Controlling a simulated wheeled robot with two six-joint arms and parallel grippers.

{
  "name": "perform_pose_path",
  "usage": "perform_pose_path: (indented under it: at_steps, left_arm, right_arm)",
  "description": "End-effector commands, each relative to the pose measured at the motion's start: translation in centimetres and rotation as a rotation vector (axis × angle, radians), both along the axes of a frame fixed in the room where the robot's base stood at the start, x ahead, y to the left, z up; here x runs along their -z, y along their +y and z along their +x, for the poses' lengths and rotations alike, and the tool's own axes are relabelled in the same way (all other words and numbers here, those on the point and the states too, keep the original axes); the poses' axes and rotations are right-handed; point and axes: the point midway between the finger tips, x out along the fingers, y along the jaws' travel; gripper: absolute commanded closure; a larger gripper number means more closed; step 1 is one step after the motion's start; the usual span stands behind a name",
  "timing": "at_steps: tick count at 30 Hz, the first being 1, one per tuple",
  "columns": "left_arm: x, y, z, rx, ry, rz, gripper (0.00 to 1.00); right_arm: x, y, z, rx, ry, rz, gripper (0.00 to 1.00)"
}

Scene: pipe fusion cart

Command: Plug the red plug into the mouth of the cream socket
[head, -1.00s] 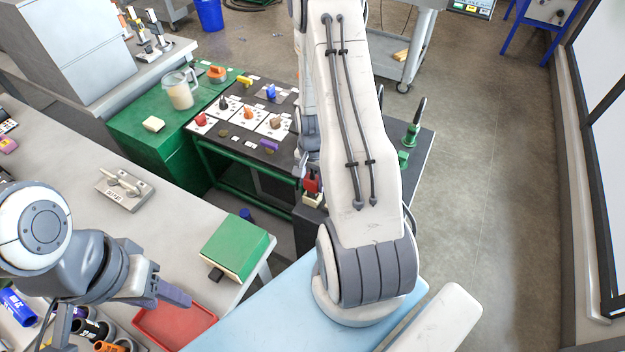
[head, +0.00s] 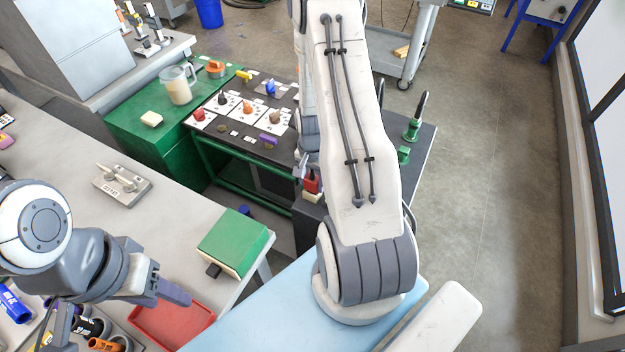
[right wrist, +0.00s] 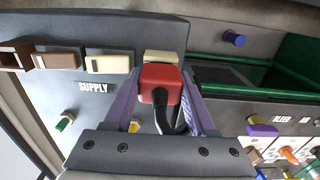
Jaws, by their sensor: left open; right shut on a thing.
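My right gripper (right wrist: 157,100) is shut on the red plug (right wrist: 160,78), with a purple finger on each side. A black cable runs from the plug toward the wrist. A cream socket (right wrist: 163,56) lies directly beyond the plug, and its mouth is hidden. I cannot tell whether the plug touches or enters it. In the head view the red plug (head: 312,181) is just above the cream socket (head: 312,197), partly covered by my right arm. My left gripper (head: 172,290) is open and empty near the red tray.
A second cream block (right wrist: 107,64) and a brown block (right wrist: 56,61) stand left of the plug on the panel marked SUPPLY. A green box (head: 233,242) and red tray (head: 172,328) lie near the left arm. A green handled tool (head: 413,128) stands on the dark cart top.

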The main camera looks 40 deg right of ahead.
Motion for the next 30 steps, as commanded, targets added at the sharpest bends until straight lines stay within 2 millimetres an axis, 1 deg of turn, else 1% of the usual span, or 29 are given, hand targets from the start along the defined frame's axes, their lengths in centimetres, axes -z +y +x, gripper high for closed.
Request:
perform_pose_path:
  at_steps: [4,5,6,7,16,20,23,30]
  left_arm:
    - [0.4,0.0,0.0,0.0,0.0,0.0,0.5]
    - [0.3,0.0,0.0,0.0,0.0,0.0,0.5]
    - [0.2,0.0,0.0,0.0,0.0,0.0,0.5]
    - [0.2,0.0,0.0,0.0,0.0,0.0,0.5]
    - [0.3,0.0,0.0,0.002,0.0,0.0,0.5]
    - [0.4,0.0,0.0,0.002,0.0,0.0,0.5]
    - [0.6,0.0,0.0,0.002,0.0,0.0,0.5]
    - [1.2,0.0,0.0,0.002,0.0,0.0,0.5]
  right_arm:
    - [0.5,0.0,0.0,0.0,0.0,0.0,1.0]
    - [0.3,0.0,0.0,0.0,-0.001,-0.001,0.31]
    - [0.3,0.0,0.0,0.0,0.0,-0.001,0.16]
    - [0.3,0.0,0.0,0.0,0.0,-0.001,0.08]
    - [0.3,0.0,0.0,0.0,0.0,0.0,0.08]
    - [-0.5,-0.1,0.1,0.0,-0.003,-0.002,0.08]
    - [-1.8,-0.1,0.1,0.0,-0.004,-0.003,0.08]
    - [-6.4,-0.1,0.2,0.0,-0.007,-0.004,0.08]
